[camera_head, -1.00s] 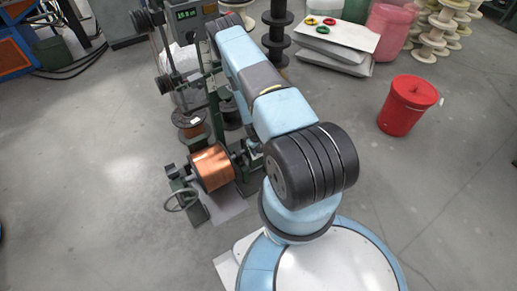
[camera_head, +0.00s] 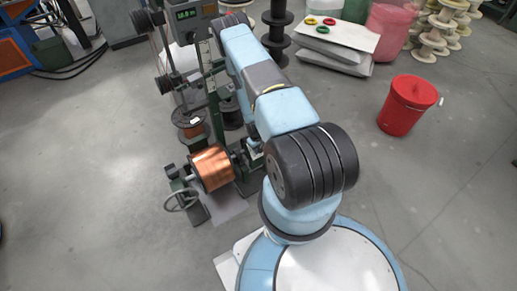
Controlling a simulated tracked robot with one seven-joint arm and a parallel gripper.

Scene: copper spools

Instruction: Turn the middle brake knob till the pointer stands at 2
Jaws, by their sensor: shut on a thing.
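The winding machine (camera_head: 213,100) stands left of my arm, with a full copper spool (camera_head: 211,168) low at its front. The brake knobs, the pointer and the scale cannot be made out; my own blue arm lies across that side of the machine. My gripper is hidden under or behind the arm, so its fingers and anything between them do not show. A small blue and dark part shows between the copper spool and my arm, too small to name for sure.
A handwheel (camera_head: 182,199) sits at the machine's front left. A lit green display (camera_head: 187,14) is at the top. A red bin (camera_head: 407,105) stands right of my arm. Pale slabs (camera_head: 336,40) and stacked cream spools (camera_head: 440,28) are behind.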

